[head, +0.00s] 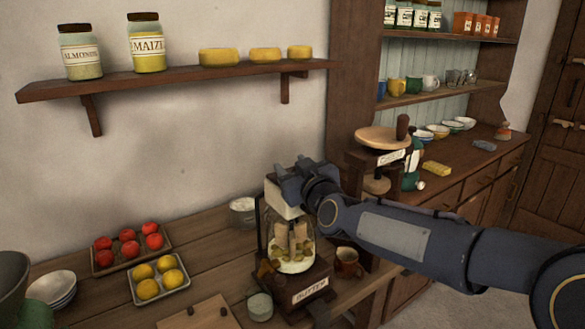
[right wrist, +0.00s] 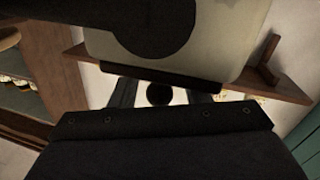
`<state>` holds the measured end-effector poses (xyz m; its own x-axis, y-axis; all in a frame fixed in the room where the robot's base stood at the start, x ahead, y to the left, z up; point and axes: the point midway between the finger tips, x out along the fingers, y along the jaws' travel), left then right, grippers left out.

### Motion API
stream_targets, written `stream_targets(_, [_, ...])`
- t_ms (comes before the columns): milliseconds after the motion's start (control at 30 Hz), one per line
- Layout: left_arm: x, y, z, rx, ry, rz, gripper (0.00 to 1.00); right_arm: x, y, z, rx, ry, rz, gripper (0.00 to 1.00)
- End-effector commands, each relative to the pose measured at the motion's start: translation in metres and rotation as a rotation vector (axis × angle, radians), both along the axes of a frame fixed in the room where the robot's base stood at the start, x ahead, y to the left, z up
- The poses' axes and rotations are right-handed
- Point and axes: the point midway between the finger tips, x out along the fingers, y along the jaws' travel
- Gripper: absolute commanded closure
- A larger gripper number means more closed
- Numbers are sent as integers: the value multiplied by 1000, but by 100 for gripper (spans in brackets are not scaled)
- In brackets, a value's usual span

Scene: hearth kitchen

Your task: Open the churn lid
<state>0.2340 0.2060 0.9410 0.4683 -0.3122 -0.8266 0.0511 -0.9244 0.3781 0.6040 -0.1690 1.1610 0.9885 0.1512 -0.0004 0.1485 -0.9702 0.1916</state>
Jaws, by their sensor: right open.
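The butter churn is a glass jar (head: 291,250) with wooden paddles and yellowish lumps inside. It stands upright on a dark wooden base (head: 300,292) labelled BUTTER, in the middle of the head view. My right gripper (head: 286,203) is open at the top of the jar and covers most of the lid, so the lid's state cannot be made out. In the right wrist view, a dark round shape (right wrist: 159,94) shows between the spread fingers; I cannot tell whether they touch it. My left gripper is out of view.
A brown mug (head: 347,263) stands close right of the churn and a small pale pot (head: 260,306) close left. A tray of red fruit (head: 131,262) and a tray of lemons (head: 159,296) lie further left. A wall shelf (head: 180,79) hangs above.

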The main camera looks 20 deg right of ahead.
Motion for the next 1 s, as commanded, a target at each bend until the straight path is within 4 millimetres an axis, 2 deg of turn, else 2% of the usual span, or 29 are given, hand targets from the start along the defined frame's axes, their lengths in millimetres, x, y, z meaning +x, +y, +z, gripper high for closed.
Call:
stream_targets(267, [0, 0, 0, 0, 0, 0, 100, 2, 0, 0, 0, 0, 0, 57])
stream_targets(600, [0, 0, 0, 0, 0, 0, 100, 2, 0, 0, 0, 0, 0, 100])
stream_targets(867, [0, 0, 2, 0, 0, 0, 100, 2, 0, 1, 0, 3, 0, 100])
stream_targets(1000, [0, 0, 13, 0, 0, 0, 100, 2, 0, 5, -7, 20, 0, 100])
